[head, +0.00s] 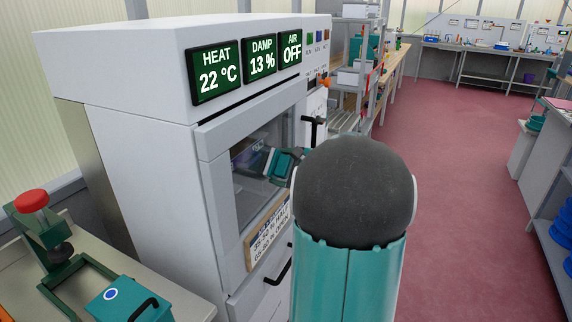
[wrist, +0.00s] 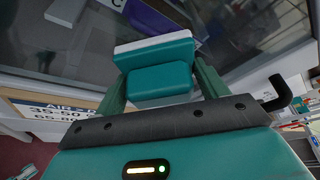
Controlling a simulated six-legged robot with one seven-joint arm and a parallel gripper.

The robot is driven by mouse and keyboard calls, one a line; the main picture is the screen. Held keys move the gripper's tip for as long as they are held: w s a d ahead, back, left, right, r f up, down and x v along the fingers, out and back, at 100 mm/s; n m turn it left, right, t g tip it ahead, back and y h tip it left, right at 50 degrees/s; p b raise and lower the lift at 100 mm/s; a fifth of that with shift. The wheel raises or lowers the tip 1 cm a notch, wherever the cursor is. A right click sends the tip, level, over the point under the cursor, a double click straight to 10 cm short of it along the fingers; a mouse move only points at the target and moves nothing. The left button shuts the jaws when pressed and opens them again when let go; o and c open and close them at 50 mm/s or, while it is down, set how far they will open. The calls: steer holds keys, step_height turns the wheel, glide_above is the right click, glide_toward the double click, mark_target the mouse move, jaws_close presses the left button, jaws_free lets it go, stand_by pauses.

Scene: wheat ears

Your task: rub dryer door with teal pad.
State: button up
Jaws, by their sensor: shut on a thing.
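The dryer door (head: 216,190) is a pale frame around a dark glass pane, on the front of the white dryer in the head view. The glass also fills the top of the wrist view (wrist: 85,58). My gripper (head: 279,165) is in front of the pane. In the wrist view my gripper (wrist: 160,82) is shut on the teal pad (wrist: 158,78), a teal block with a white layer on its far side. The white side faces the glass. I cannot tell whether it touches the pane. My arm hides part of the door's right side in the head view.
A paper sign (head: 269,233) is on the door below the pane. A black handle (head: 278,272) is on the panel beneath. Displays (head: 245,63) on top read HEAT 22 °C, DAMP 13 %, AIR OFF. A bench with a green press (head: 60,255) stands left. Red floor (head: 460,180) is open right.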

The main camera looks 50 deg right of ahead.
mark_target(272, 173)
steer(key=shift+s+a, duration=0.2)
steer(key=shift+a, duration=0.5)
steer(key=shift+s+a, duration=0.2)
steer(key=shift+a, duration=0.45)
steer(key=shift+s+a, duration=0.2)
steer(key=shift+a, duration=0.5)
steer(key=s+d, duration=0.1)
steer(key=s, duration=0.4)
steer(key=shift+s+d, duration=0.35)
steer(key=shift+s, duration=0.05)
steer(key=shift+s, duration=0.1)
steer(key=s, duration=0.2)
steer(key=shift+s+d, duration=0.35)
steer(key=shift+d, duration=0.05)
steer(key=shift+s, duration=0.1)
